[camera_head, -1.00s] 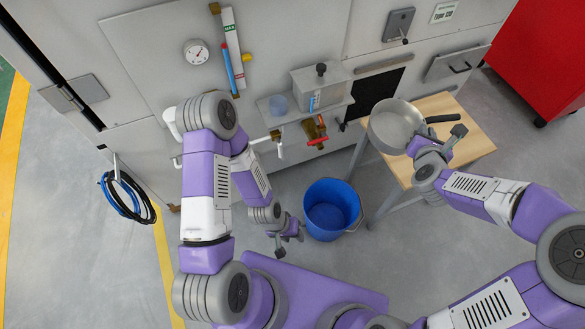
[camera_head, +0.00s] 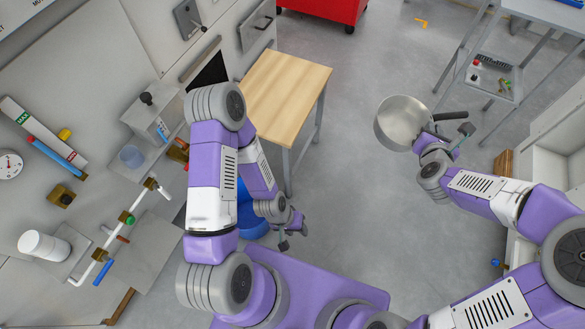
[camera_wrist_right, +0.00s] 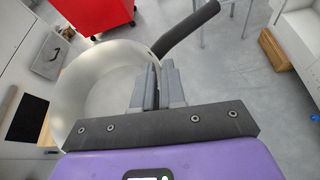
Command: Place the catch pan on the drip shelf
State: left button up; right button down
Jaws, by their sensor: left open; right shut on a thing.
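The catch pan (camera_head: 398,124) is a round metal pan with a black handle. My right gripper (camera_head: 440,138) is shut on its rim near the handle and holds it over the open grey floor. In the right wrist view the pan (camera_wrist_right: 85,95) lies left of the shut fingers (camera_wrist_right: 160,80). A small wall shelf (camera_head: 128,166) at the left carries a lidded metal box and a clear cup; I cannot tell whether it is the drip shelf. My left gripper (camera_head: 290,236) is open and empty, low in front of my base.
A wooden-topped table (camera_head: 285,95) stands bare beyond my left arm. A blue bucket (camera_head: 250,226) is mostly hidden behind that arm. A metal rack (camera_head: 497,84) with small items stands at the upper right. A red cabinet (camera_head: 325,8) is at the back. Floor between is clear.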

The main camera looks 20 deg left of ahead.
aim_at(149, 236)
jog(key=k, duration=1.4)
jog(key=u, duration=1.75)
jog(key=i, duration=0.3)
jog(key=z, duration=0.1)
